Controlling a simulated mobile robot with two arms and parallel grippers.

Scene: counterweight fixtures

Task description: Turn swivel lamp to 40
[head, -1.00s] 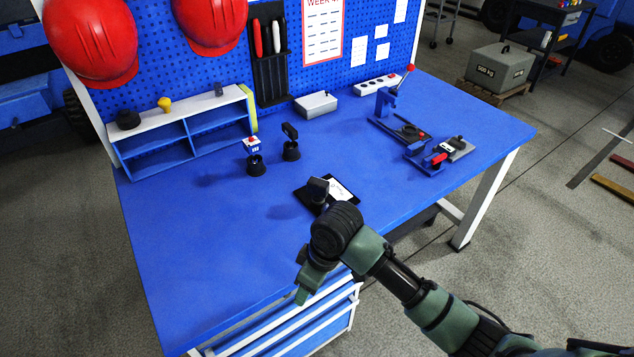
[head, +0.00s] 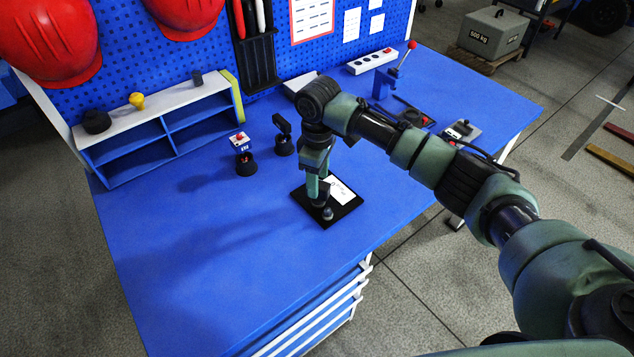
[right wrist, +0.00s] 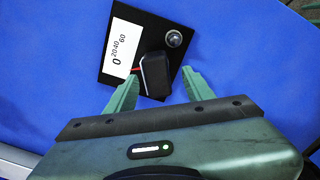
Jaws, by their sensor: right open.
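The swivel lamp has a flat black base plate (head: 344,212) on the blue table, with a white scale card (head: 342,190). In the right wrist view, the card (right wrist: 119,47) reads 0, 20, 40 and 60. The black lamp head (right wrist: 155,75) has a short red pointer on its card side; its exact reading is too small to tell. A round dark knob (right wrist: 174,39) sits near the plate's corner. My right gripper (right wrist: 159,76) is open, pointing down, with its fingers on either side of the lamp head. In the head view, my right gripper (head: 322,198) mostly hides the head.
Two small black-based fixtures (head: 245,165) (head: 284,142) stand left of my right arm. A blue and white shelf (head: 160,120) stands behind. The table's front left is clear.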

